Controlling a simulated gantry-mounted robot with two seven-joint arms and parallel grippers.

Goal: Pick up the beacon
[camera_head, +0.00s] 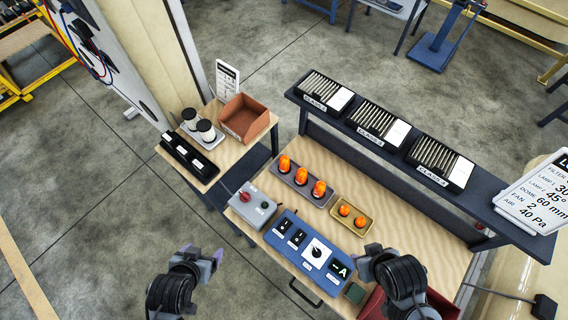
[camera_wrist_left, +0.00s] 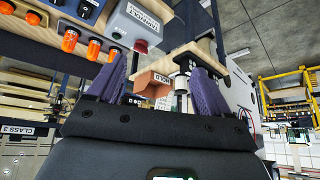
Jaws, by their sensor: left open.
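Orange beacons stand in a row on a grey tray, with one beacon (camera_head: 284,164) at its left end, one in the middle (camera_head: 301,176) and one at the right (camera_head: 319,188). Two smaller orange domes (camera_head: 344,210) sit in a yellow tray (camera_head: 367,226). My left gripper (camera_head: 202,257) is open and empty, off the front left of the table, well apart from the beacons. Its purple fingers show in the left wrist view (camera_wrist_left: 158,80), where orange beacons (camera_wrist_left: 93,48) appear at upper left. My right gripper (camera_head: 376,256) is at the table's front right; its jaws are unclear.
A grey box with a red knob (camera_head: 245,197) and a blue control panel (camera_head: 291,243) lie nearer than the beacons. A raised shelf (camera_head: 391,152) with filter boxes runs behind. A side table holds a brown bin (camera_head: 245,115). A sign (camera_head: 537,195) stands at right.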

